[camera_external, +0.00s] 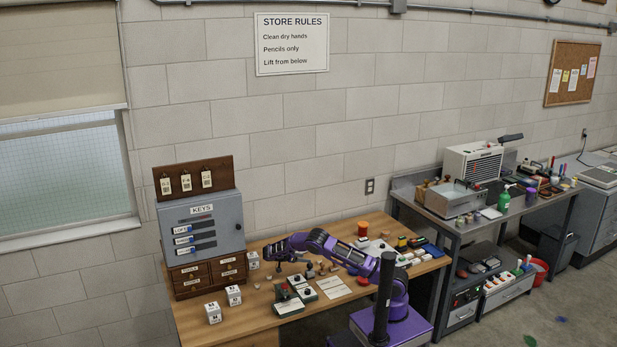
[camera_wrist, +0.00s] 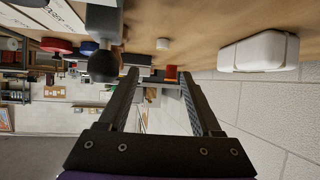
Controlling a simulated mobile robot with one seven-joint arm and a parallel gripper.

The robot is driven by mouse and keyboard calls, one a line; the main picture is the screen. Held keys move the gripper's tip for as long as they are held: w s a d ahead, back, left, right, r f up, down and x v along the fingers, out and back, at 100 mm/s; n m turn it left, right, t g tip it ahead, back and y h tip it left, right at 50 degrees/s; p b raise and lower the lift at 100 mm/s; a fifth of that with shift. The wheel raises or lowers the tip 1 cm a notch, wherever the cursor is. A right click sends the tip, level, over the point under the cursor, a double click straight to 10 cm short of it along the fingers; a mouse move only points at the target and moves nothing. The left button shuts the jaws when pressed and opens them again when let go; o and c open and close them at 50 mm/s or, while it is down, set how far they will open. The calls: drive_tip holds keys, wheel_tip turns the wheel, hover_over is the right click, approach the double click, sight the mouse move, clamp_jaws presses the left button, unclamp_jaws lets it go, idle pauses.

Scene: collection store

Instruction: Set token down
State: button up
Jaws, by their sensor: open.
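My gripper (camera_external: 272,252) is over the left part of the wooden desk, near the key cabinet. In the wrist view the gripper (camera_wrist: 158,76) has its two dark fingers wide apart, with nothing held between them. Red and dark shapes show beyond the fingertips, farther off. I cannot tell for sure which thing is the token. A small pale disc (camera_wrist: 162,43) lies on the desk in the wrist view, and red (camera_wrist: 57,45) and blue (camera_wrist: 88,47) round pieces lie to its left.
A black-knobbed object (camera_wrist: 103,62) stands close by the left finger. A white rounded box (camera_wrist: 259,52) is at the right. A grey key cabinet (camera_external: 228,222) stands at the desk's left, with white labelled cubes (camera_external: 234,295) before it. The desk's front left (camera_external: 190,328) is bare.

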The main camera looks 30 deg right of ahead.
sight(318, 264)
drive_tip(key=x, duration=0.6)
drive_tip(key=shift+d+f, duration=0.15)
drive_tip(key=shift+w+x, duration=0.15)
drive_tip(key=shift+x, duration=1.35)
drive_tip(key=shift+w+x, duration=0.1)
drive_tip(key=shift+x, duration=1.35)
drive_tip(key=shift+f, duration=0.1)
drive_tip(key=shift+c, duration=0.3)
clamp_jaws()
